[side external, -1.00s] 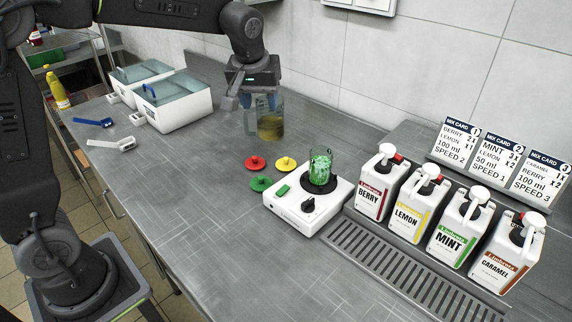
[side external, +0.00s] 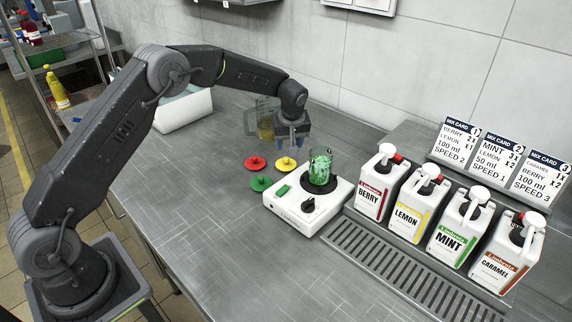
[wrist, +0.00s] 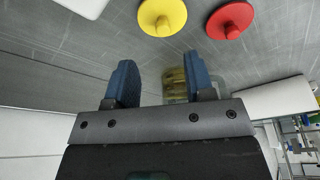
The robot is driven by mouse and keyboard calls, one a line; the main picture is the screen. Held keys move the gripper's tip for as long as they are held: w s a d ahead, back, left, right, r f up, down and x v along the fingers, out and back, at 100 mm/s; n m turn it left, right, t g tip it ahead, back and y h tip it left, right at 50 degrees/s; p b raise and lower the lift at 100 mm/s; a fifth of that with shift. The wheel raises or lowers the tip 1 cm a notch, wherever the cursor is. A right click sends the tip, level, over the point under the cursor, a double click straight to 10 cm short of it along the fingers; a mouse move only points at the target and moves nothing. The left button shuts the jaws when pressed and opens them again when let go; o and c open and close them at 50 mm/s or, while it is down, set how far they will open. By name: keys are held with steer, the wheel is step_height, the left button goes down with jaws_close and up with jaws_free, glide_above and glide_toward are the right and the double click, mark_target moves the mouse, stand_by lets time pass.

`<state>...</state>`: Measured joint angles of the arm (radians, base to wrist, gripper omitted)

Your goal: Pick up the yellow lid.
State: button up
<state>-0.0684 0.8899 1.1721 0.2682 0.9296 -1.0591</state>
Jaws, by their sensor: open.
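The yellow lid (side external: 285,164) lies on the steel counter, a small disc with a knob on top. It also shows in the wrist view (wrist: 162,15) at the top, beyond my fingertips. My gripper (side external: 291,142) points down above the counter, just behind and above the yellow lid, with the lid outside its jaws. In the wrist view its blue fingers (wrist: 160,75) are apart and nothing is between them. A red lid (side external: 255,162) lies left of the yellow lid and a green lid (side external: 261,183) lies in front.
A glass jug (side external: 265,118) with amber liquid stands behind my gripper. A white mixer (side external: 310,205) with a green-filled glass (side external: 320,166) stands close to the right of the lids. Several pump bottles (side external: 407,207) are farther right. The counter's front left is clear.

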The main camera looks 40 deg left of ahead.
mark_target(286, 158)
steer(key=shift+s+x, duration=0.15)
steer(key=shift+x, duration=1.55)
steer(key=shift+s+x, duration=0.15)
steer(key=shift+x, duration=1.6)
steer(key=shift+c, duration=0.3)
jaws_close()
